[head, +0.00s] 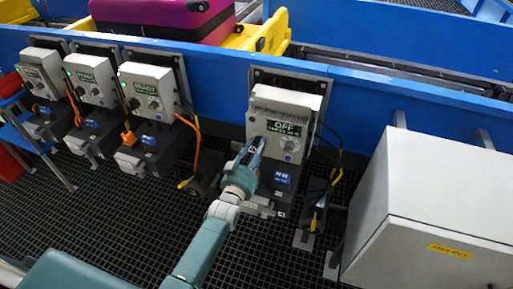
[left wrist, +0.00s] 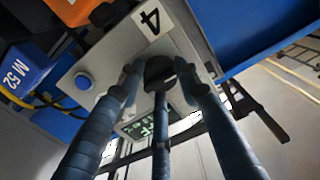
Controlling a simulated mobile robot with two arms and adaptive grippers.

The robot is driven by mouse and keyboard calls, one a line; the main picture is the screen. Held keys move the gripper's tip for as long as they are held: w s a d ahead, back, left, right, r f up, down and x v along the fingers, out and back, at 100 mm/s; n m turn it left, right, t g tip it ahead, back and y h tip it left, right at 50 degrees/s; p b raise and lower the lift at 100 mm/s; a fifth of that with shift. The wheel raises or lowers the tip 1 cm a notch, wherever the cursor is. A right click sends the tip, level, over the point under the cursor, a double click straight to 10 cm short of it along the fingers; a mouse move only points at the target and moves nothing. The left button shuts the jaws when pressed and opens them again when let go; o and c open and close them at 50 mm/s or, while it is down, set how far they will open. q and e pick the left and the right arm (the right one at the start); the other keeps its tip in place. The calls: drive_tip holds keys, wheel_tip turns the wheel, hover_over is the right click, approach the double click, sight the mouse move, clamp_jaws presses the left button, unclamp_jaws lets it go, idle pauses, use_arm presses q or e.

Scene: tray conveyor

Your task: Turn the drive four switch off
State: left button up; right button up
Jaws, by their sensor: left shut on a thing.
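The drive four unit (head: 301,102) is a light grey box on the blue wall in the head view, with a green display (head: 284,128) reading OFF. My left gripper (head: 255,152) is at the lower left of its front. In the head view the gripper hides the knob. My right gripper is not in view.
Several similar drive units stand to the left, including one reading READY (head: 147,86). A large grey cabinet (head: 430,210) stands at the right. A magenta suitcase (head: 165,18) lies behind the blue wall (head: 225,85). Orange and black cables hang near the units.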

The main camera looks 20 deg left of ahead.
use_arm(q)
drive_tip(key=shift+n, duration=0.5)
drive_tip(key=o, duration=1.2)
drive_tip(key=shift+c, duration=0.2)
drive_tip(key=s, duration=1.2)
drive_tip(key=shift+a, duration=0.25)
drive_tip(key=shift+f, duration=0.1)
